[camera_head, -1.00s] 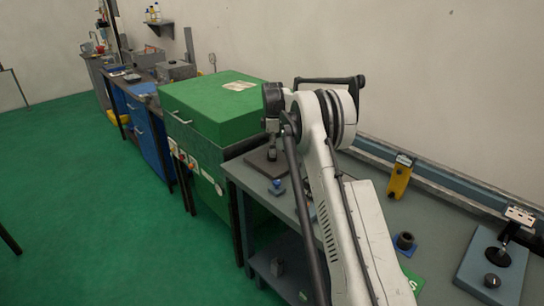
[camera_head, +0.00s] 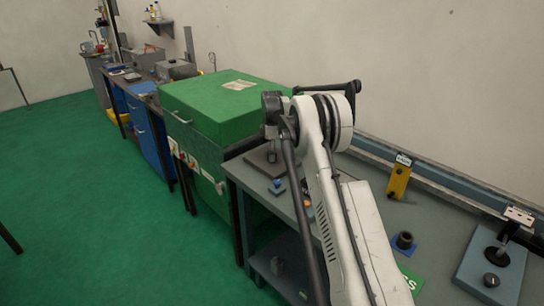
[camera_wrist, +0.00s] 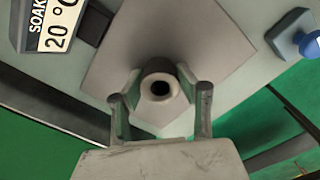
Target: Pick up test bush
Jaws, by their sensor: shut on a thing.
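The test bush (camera_wrist: 161,91) is a short, pale grey hollow cylinder with a dark bore, seen nearly end-on in the wrist view. My gripper (camera_wrist: 161,95) is shut on it, one finger on each side. Behind the bush lies a flat grey-brown plate (camera_wrist: 122,55), which also shows on the bench in the head view (camera_head: 259,160). I cannot tell whether the bush touches the plate or is held above it. In the head view the bush cannot be made out, and my arm hides much of that area.
A blue-knobbed piece (camera_wrist: 294,36) stands right of the plate, and a "SOAK 20 °C" sign (camera_wrist: 58,24) is at upper left. The green cabinet (camera_head: 215,110) adjoins the bench. A yellow block (camera_head: 399,177), a blue-based cylinder (camera_head: 404,240) and a blue-grey fixture plate (camera_head: 478,272) are farther right.

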